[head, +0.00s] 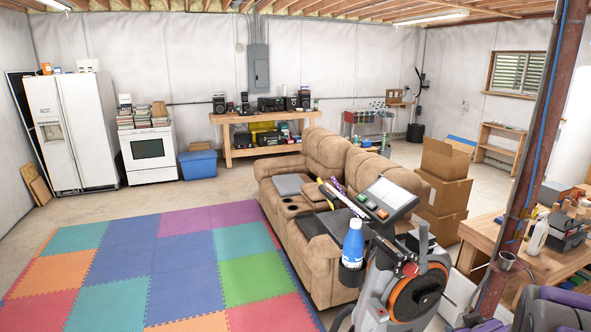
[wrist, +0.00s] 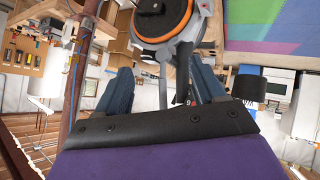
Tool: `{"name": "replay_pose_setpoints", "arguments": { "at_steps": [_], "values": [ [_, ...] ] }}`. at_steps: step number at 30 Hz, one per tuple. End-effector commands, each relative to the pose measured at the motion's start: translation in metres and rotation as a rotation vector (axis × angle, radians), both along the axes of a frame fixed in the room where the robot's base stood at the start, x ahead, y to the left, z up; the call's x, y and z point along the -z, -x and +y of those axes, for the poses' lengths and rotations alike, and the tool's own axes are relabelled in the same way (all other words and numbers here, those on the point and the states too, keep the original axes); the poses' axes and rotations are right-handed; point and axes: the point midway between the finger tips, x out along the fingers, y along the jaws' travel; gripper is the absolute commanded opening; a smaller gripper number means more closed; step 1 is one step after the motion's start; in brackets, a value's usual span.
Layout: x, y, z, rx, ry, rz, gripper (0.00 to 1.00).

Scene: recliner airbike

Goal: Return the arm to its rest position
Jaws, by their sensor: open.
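My gripper (wrist: 163,82) shows in the wrist view, with two dark blue-grey fingers spread apart and nothing held between them. Its purple body and a black band fill the bottom of that view. The wrist picture is upside down. The airbike (head: 413,295), grey with an orange-rimmed round fan housing, stands at the lower right of the head view. Its round housing (wrist: 165,22) shows beyond the fingers, at the top of the wrist view.
A brown recliner sofa (head: 310,262) stands behind the airbike. A rusty post (head: 533,150) and a cluttered wooden workbench (head: 548,262) are at right. Stacked cardboard boxes (head: 443,190) stand beyond the sofa. The coloured foam mat (head: 150,262) at left is clear.

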Motion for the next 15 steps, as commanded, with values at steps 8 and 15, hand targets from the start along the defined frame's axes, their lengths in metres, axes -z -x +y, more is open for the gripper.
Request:
{"name": "replay_pose_setpoints", "arguments": {
  "at_steps": [8, 15],
  "values": [
    [0.000, 0.068, 0.051, 0.189, -0.002, 0.259, 0.69],
    [0.013, 0.161, 0.131, 0.267, -0.113, 0.528, 0.69]
  ]
}}
